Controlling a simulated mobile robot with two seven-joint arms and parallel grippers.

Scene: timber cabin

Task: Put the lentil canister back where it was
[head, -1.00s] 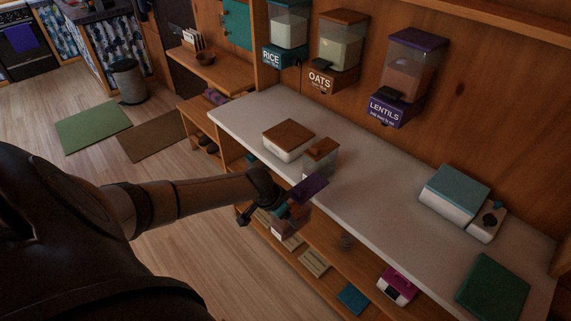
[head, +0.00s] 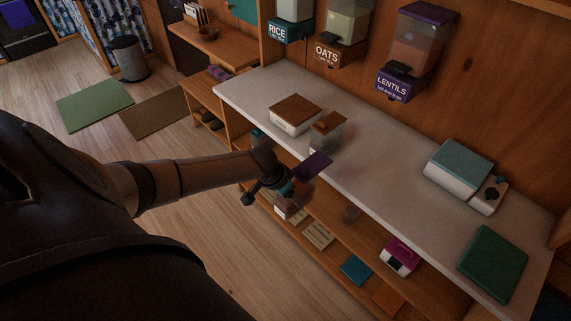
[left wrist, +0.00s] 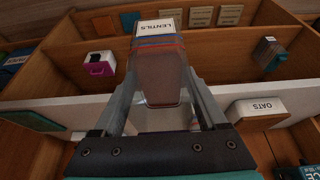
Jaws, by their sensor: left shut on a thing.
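The lentil canister (head: 292,207) is a clear box with a purple lid (head: 314,166) and a white LENTILS label (left wrist: 154,27). My left gripper (head: 280,190) is shut on it and holds it tilted, in front of the counter's front edge. In the left wrist view the canister stands between the two fingers (left wrist: 158,88), and the label reads upside down. The counter (head: 375,175) has a clear, brown-lidded canister (head: 327,132) and a white box with a brown lid (head: 295,117) near the held canister. My right gripper is not in view.
RICE (head: 284,32), OATS (head: 327,54) and LENTILS (head: 394,85) dispensers hang on the wall. A teal-topped white device (head: 459,164) and a green pad (head: 492,263) lie at the counter's right. The shelf below holds a pink-and-white box (head: 400,257). The counter's middle is clear.

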